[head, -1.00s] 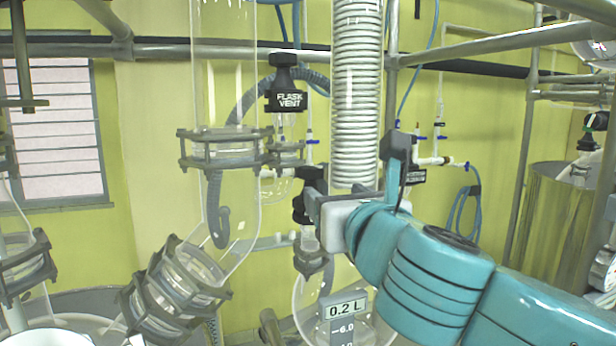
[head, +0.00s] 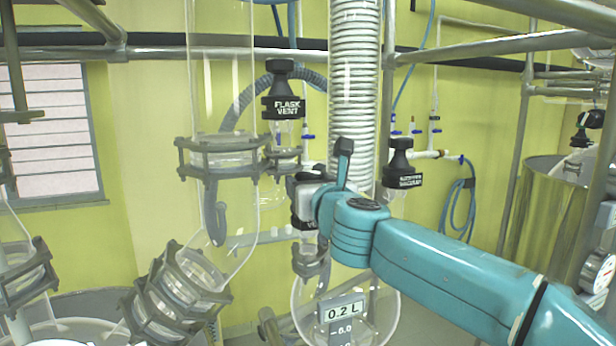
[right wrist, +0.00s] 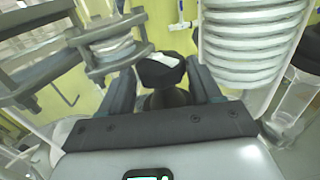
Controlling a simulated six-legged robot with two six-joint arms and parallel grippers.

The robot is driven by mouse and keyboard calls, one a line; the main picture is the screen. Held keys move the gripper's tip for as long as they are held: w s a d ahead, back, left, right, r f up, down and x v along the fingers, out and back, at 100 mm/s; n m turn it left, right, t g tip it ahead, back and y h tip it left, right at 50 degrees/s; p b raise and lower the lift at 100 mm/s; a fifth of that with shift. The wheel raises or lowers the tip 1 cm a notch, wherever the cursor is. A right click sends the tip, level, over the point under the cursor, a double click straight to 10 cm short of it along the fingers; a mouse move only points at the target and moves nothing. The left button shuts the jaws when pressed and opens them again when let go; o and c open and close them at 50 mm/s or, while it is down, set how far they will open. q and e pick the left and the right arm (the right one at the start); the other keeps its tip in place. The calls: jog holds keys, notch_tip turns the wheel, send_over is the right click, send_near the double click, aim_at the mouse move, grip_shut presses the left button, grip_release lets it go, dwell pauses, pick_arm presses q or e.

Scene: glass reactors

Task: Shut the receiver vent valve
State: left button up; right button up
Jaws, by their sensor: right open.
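A black valve cap (head: 304,216) stands above the round glass flask with the 0.2 L display (head: 345,312). My right gripper (head: 300,184) is at this cap and hides much of it; its label cannot be read. In the right wrist view the black cap (right wrist: 162,72) has a pale patch on top and sits between the two fingers of my open right gripper (right wrist: 160,80). I cannot tell whether a finger touches it. My left gripper is not in view.
A black FLASK VENT valve (head: 284,100) stands up and left. Another black labelled valve (head: 398,168) is to the right, behind my arm. A ribbed white column (head: 354,80) rises close behind the gripper. A clamped glass tube (head: 218,160) is to the left.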

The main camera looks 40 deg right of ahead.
jog(key=shift+w+d, duration=0.1)
jog(key=shift+w, duration=0.3)
jog(key=shift+w+d+f, duration=0.15)
jog(key=shift+w+d, duration=0.15)
jog(key=shift+d, duration=0.05)
jog(key=shift+s+a, duration=0.1)
jog(key=shift+a, duration=0.05)
jog(key=shift+c, duration=0.3)
jog(key=shift+a, duration=0.1)
jog(key=c, duration=0.5)
jog(key=shift+c, duration=0.6)
jog(key=shift+m+h, duration=0.3)
jog(key=shift+h, duration=0.1)
